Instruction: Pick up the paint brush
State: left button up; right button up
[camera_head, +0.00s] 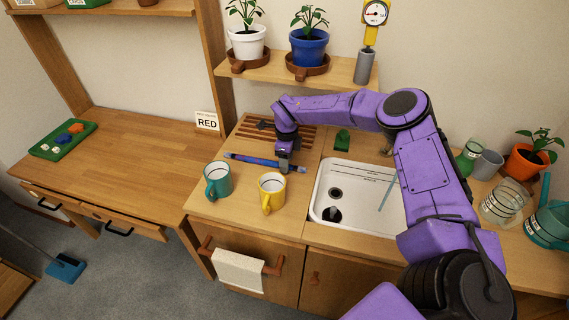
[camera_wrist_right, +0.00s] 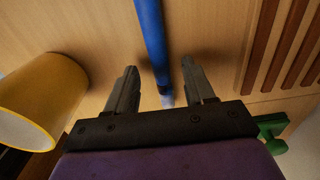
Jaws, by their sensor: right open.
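The long blue stick (camera_head: 252,160), which I take to be the paint brush, lies flat on the wooden counter behind the two mugs. My right gripper (camera_head: 284,167) is over its right part. In the right wrist view, the blue handle (camera_wrist_right: 152,40) runs down from the top edge towards the gap between the two open fingers of my right gripper (camera_wrist_right: 164,88). A paler part of it shows between the fingers, which look apart from it on both sides. Its bristles cannot be made out. My left gripper is not in view.
A teal mug (camera_head: 217,181) and a yellow mug (camera_head: 271,193) stand in front of the stick. A slatted wooden rack (camera_head: 258,131) lies behind it. A white sink (camera_head: 325,207) is to the right. The left desk (camera_head: 130,155) is mostly clear.

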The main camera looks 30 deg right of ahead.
jog(key=shift+f, duration=0.7)
grip_shut()
